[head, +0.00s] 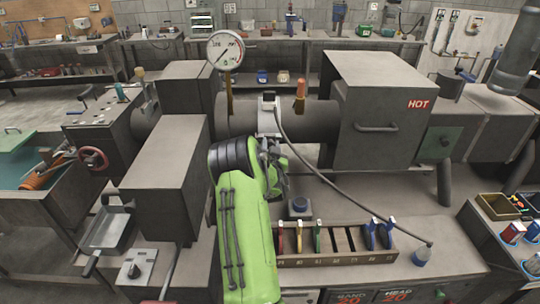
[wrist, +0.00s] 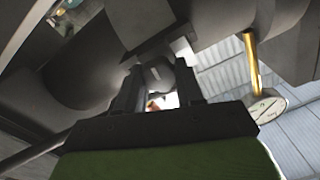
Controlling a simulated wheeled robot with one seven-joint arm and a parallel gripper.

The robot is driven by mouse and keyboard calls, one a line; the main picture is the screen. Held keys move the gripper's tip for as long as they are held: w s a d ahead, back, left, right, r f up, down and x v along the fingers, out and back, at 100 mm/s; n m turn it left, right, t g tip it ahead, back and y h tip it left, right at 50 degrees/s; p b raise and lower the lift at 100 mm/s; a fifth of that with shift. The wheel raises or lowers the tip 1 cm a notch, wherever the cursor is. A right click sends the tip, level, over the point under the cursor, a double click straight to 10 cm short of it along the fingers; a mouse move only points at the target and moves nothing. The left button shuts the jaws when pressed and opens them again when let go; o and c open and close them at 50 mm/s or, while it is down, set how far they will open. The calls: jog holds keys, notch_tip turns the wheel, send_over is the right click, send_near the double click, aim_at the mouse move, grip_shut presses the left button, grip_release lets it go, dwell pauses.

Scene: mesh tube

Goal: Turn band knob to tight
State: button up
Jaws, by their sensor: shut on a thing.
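A pale grey band (head: 268,120) with a small box on top wraps the dark horizontal tube (head: 325,118) in the head view. My gripper (head: 276,168) is just below the band, in front of the tube, and my green arm hides part of it. In the wrist view my gripper (wrist: 158,88) has its two dark fingers close on either side of a rounded grey knob (wrist: 157,73), which appears to be the band knob. The fingers are shut on it. Its marking and turn position cannot be read.
A dial gauge (head: 226,50) and an orange-handled part (head: 300,95) rise from the tube. A dark box marked HOT (head: 385,110) stands right. A slotted rack (head: 335,245) lies in front.

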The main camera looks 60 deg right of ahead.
jog(key=shift+s+f+m+b, duration=0.1)
jog(key=shift+s+m+b, duration=0.05)
jog(key=shift+m+b, duration=8.7)
jog(key=shift+n+b, duration=0.35)
jog(key=shift+b, duration=0.2)
jog(key=o, duration=1)
jog(key=shift+o, duration=0.2)
